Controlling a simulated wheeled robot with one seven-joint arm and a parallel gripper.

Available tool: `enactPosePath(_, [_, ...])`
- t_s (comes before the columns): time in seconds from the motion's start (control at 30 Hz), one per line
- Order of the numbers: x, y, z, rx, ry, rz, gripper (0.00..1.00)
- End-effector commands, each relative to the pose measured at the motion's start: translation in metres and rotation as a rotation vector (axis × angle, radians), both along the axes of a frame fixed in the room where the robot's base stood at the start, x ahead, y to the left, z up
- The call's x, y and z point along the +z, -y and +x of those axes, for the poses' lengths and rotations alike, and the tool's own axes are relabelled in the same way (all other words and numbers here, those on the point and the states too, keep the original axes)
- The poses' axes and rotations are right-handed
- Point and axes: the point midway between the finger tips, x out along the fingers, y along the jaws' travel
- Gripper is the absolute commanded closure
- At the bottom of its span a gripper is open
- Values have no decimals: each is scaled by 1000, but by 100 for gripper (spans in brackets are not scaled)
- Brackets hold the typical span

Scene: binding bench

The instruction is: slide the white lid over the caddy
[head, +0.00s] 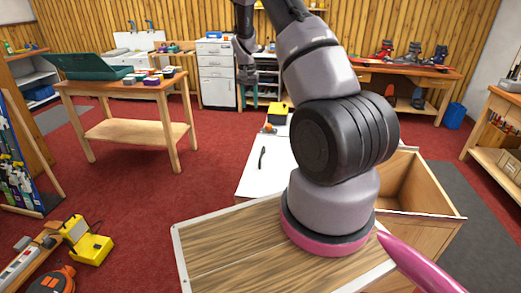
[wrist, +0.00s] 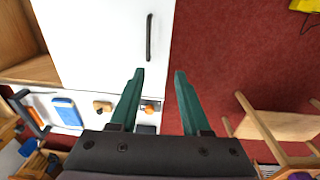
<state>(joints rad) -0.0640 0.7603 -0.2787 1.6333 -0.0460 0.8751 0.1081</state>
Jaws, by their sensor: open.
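The white lid (head: 252,180) is a flat panel with a black bar handle (head: 262,157), lying over part of the wooden caddy (head: 432,203). The caddy's right part is open on top. In the wrist view the lid (wrist: 100,45) fills the upper left, with its handle (wrist: 149,37) near its right edge and the caddy's open wooden interior (wrist: 25,45) at left. My gripper (wrist: 159,72) is open and empty, its teal fingers apart below the handle in the picture, with the lid's edge between them. In the head view its fingertips cannot be made out.
Small items, an orange one (head: 268,129) and a yellow box (head: 280,112), stand beyond the handle. A wooden table (head: 130,88) with a green case and small boxes stands at left. Yellow gear (head: 85,240) lies at lower left. Red carpet (head: 130,200) is clear between.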

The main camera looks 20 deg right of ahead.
Motion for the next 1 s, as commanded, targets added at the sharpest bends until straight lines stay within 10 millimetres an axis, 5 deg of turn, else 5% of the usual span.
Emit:
enactPosePath(0.1, [-63, 13, 8, 2, -62, -43, 53])
enactPosePath(0.23, [-107, 23, 10, 7, -103, -74, 53])
enactPosePath(1.0, [-226, 45, -1, 10, -127, -94, 53])
